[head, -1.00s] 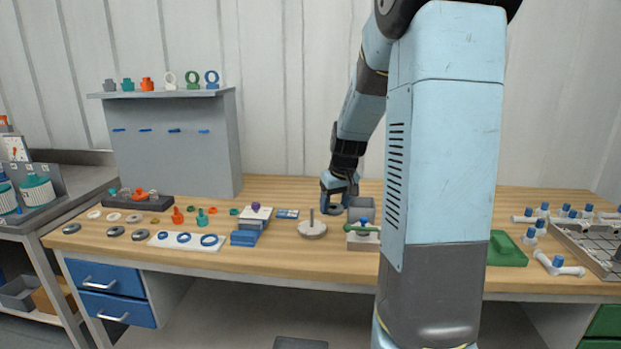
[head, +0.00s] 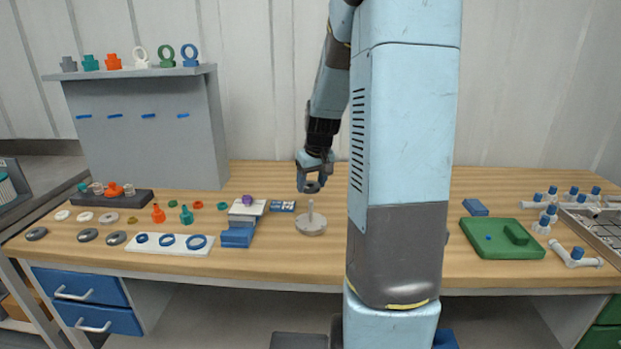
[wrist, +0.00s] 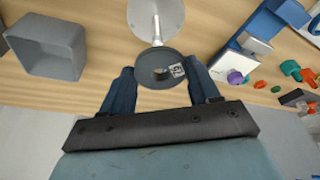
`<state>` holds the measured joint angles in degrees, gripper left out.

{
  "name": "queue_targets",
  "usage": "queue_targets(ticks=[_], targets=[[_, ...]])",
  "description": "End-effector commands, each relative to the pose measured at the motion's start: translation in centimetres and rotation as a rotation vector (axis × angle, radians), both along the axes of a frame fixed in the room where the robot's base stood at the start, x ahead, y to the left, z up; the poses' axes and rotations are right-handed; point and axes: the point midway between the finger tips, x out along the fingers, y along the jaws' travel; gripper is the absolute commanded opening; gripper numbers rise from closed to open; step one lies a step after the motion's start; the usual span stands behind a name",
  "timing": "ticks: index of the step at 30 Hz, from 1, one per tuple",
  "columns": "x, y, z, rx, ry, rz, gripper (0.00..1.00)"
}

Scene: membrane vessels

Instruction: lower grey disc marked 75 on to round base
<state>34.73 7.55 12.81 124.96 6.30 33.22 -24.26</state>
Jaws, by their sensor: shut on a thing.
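A dark grey disc (wrist: 147,75) with a centre hole and a small white label is held between the two blue fingers of my gripper (wrist: 160,78). The number on the label is too small to read. In the head view my gripper (head: 313,174) holds the disc (head: 313,187) above the round base (head: 311,228). The base is a pale round plate with an upright post (head: 311,207). The disc appears just above the post tip, apart from the plate. In the wrist view the base (wrist: 172,18) lies beyond the disc, its post ending near the disc's far rim.
A grey open bin (wrist: 45,45) stands left of the base in the wrist view. Blue blocks (head: 237,237) with a purple knob stand left of the base in the head view. A green tray (head: 500,252) lies to the right. My arm hides part of the bench.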

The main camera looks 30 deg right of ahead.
Motion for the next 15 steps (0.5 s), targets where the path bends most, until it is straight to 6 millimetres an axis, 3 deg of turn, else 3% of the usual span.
queue_targets(ticks=[15], targets=[[0.0, -0.1, -2.9, 0.000, 0.001, -0.001, 0.31]])
